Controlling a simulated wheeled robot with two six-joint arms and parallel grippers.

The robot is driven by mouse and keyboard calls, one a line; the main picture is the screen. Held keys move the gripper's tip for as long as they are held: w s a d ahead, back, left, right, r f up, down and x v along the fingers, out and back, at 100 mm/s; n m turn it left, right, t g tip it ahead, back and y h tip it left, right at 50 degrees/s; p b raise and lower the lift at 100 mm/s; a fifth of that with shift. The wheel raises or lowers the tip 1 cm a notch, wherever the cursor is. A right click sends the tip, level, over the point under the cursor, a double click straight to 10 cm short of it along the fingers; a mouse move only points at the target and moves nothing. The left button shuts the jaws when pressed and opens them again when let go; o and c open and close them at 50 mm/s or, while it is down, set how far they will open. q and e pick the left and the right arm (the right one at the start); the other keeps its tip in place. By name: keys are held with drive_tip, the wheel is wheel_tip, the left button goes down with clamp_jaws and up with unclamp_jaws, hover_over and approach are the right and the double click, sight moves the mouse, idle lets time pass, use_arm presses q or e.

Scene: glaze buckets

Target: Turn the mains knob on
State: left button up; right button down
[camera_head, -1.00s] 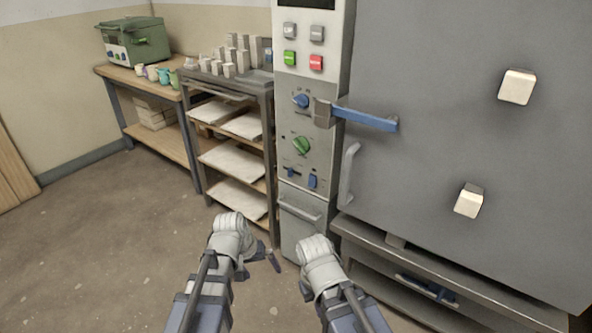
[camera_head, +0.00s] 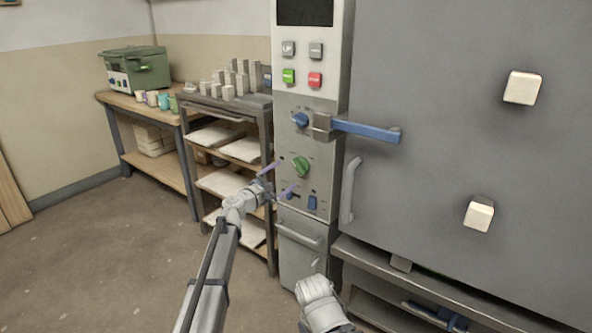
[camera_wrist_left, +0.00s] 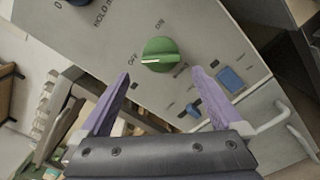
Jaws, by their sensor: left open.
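The green knob (camera_head: 300,166) is on the grey panel (camera_head: 322,150) of the tall control column, below a blue knob (camera_head: 300,119). In the left wrist view the green knob (camera_wrist_left: 160,55) has OFF and ON lettering around it, and its pale mark points to the left, near OFF. My left gripper (camera_head: 279,179) is open and empty, just to the lower left of the green knob. In the left wrist view its purple fingers (camera_wrist_left: 161,75) are spread below the knob, apparently not touching it. My right gripper is low in the head view, its fingers mostly hidden.
A blue-handled lever (camera_head: 365,130) sticks out above and right of the green knob. A blue slider (camera_head: 290,195) and a blue switch (camera_head: 312,202) are below it. A shelf rack (camera_head: 267,150) stands close to the left, and a large grey door (camera_head: 430,190) to the right.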

sight(297, 168)
use_arm(q)
drive_tip(key=shift+x, duration=3.9)
drive_tip(key=shift+s, duration=0.1)
drive_tip(key=c, duration=1.1)
drive_tip(key=shift+c, duration=0.2)
